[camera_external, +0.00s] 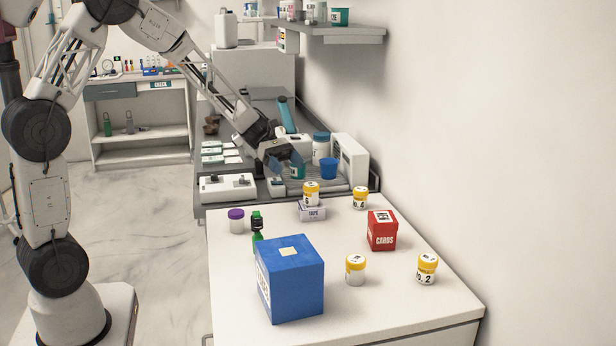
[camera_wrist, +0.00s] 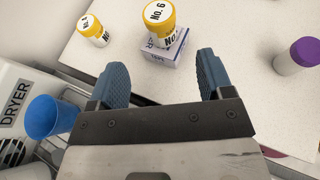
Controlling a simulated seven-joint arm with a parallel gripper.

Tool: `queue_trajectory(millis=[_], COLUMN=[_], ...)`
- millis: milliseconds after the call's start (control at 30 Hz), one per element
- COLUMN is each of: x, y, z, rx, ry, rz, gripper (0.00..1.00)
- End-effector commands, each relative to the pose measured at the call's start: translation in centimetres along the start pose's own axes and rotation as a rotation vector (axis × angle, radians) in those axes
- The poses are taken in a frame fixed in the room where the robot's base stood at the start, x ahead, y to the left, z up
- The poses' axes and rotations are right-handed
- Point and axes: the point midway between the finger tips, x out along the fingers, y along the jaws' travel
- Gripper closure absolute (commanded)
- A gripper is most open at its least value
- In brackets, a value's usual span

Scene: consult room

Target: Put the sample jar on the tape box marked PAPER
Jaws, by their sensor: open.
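A white jar with a yellow lid marked No. 6 (camera_external: 311,195) stands upright on a small white and purple tape box (camera_external: 312,212). In the wrist view this jar (camera_wrist: 160,22) sits on the top of the box (camera_wrist: 166,56); the lettering on the box top is partly covered. My gripper (camera_external: 282,164) is over the grey bench behind the white table. Its blue fingers are apart and empty in the wrist view (camera_wrist: 162,78), with the box and jar beyond the fingertips, not between them.
Other yellow-lidded jars (camera_external: 360,198) (camera_external: 356,270) (camera_external: 427,268) and a purple-lidded jar (camera_external: 237,221) stand on the white table (camera_external: 390,318). A blue box (camera_external: 292,282), red CARDS box (camera_external: 382,231) and green bottle (camera_external: 257,230) stand there too. A blue cup (camera_external: 328,169) and a dryer (camera_wrist: 18,110) are near my gripper.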

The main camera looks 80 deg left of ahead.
Motion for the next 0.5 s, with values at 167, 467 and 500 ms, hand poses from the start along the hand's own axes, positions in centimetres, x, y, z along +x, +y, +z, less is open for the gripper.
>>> queue_trajectory(millis=[167, 467, 500], x=[0.0, 0.5, 0.7], y=[0.0, -0.9, -1.3], z=[0.0, 0.8, 1.2], rx=[0.0, 0.031, 0.046], ry=[0.0, 0.022, 0.031], rz=[0.0, -0.018, -0.026], gripper=[0.26, 0.26, 0.26])
